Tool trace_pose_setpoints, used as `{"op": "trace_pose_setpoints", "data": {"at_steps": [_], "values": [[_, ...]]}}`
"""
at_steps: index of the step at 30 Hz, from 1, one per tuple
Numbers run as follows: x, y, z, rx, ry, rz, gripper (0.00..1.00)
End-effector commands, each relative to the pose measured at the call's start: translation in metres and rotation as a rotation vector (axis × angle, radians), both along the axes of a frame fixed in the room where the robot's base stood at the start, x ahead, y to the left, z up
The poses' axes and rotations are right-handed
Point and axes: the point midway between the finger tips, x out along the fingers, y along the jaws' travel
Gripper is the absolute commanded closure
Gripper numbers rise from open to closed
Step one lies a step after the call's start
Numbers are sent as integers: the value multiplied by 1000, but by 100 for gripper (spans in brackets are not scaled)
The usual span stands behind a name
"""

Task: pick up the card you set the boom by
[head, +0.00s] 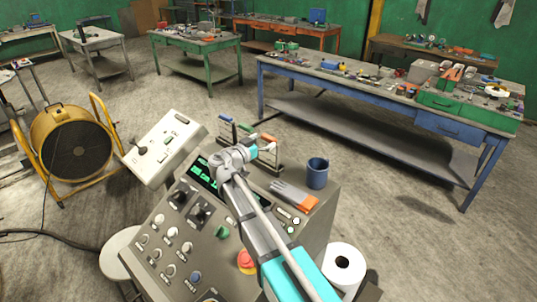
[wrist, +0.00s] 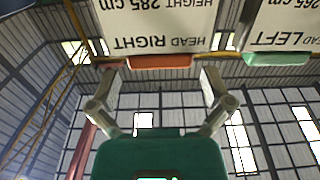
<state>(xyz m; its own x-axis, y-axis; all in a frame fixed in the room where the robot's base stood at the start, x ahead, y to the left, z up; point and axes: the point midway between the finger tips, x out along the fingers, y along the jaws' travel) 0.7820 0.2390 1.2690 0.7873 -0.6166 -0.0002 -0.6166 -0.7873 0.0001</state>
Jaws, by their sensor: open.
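In the wrist view a white card with an orange top tab (wrist: 160,62) appears upside down, reading HEAD RIGHT, HEIGHT 285 cm. Another white card with a green tab (wrist: 276,59), to its right, reads HEAD LEFT, 265 cm, partly cut off. My gripper (wrist: 160,80) is open and empty, its fingers spread to either side below the orange tab. In the head view my gripper (head: 266,150) is beside a dark rack (head: 280,160) at the console's back edge, with blue, green and orange tabs (head: 268,137). Card faces are not readable there.
The console (head: 215,250) has knobs, a red stop button (head: 246,260) and a green display (head: 202,172), too small to read. A blue mug (head: 317,172) and grey-orange gloves (head: 295,195) lie right of my arm. A tilted control box (head: 167,148) stands left.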

Motion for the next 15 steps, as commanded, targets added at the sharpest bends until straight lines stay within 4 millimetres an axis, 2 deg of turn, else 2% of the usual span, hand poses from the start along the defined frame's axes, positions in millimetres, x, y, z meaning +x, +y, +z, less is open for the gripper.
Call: {"op": "trace_pose_setpoints", "data": {"at_steps": [6,15], "values": [[14,-10,0,0,0,0,0],[14,-10,0,0,0,1,0]]}}
